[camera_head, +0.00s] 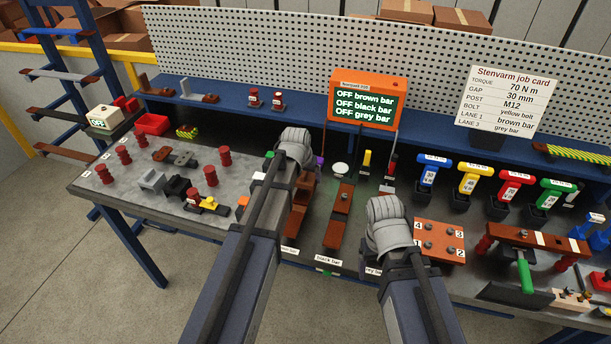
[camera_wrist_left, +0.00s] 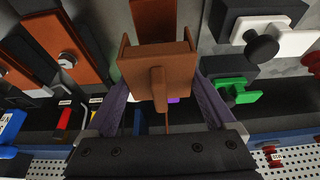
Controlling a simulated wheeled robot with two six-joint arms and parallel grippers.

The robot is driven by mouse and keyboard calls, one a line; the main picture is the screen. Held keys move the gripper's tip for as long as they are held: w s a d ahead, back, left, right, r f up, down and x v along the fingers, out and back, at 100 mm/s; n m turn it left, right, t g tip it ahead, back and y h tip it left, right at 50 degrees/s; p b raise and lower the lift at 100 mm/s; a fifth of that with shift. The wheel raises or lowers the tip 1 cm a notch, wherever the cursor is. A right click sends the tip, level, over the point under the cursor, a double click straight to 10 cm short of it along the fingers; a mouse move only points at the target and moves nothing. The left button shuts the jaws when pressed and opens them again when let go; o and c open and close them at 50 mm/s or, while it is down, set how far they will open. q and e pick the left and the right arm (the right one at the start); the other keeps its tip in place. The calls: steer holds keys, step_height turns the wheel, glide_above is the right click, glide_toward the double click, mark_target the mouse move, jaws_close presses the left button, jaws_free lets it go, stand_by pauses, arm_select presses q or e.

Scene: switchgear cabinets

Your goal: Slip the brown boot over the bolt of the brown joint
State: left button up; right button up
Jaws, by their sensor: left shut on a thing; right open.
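My left gripper (camera_wrist_left: 160,105), with purple fingers, is shut on the brown boot (camera_wrist_left: 157,68), a box-shaped cover with a raised grip. In the head view the boot (camera_head: 305,186) shows just right of my left forearm. A brown bar (camera_wrist_left: 154,16) shows right beyond the boot in the left wrist view; it also shows in the head view (camera_head: 296,222). The bolt of the brown joint is hidden, and I cannot tell whether the boot touches it. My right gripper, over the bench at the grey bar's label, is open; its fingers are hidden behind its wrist.
The neighbouring bar (camera_head: 336,226) has an exposed bolt (camera_wrist_left: 67,60). An orange display (camera_head: 366,102) reads OFF for all bars. Red posts and small parts stand at left. A numbered brown plate (camera_head: 439,242) and coloured tools (camera_head: 470,178) stand at right.

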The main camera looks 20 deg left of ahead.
mark_target(303, 175)
arm_select(q)
steer(key=shift+f+b, duration=1.65)
steer(key=shift+f, duration=0.15)
steer(key=o, duration=1.2)
steer(key=shift+r, duration=0.15)
steer(key=p+v, duration=0.7)
steer(key=shift+s+r, duration=0.15)
steer(key=shift+r, duration=0.2)
steer(key=shift+f, duration=0.2)
steer(key=b+x, duration=0.7)
steer(key=shift+w+f, duration=0.2)
steer(key=shift+f, duration=0.15)
steer(key=shift+r, duration=0.15)
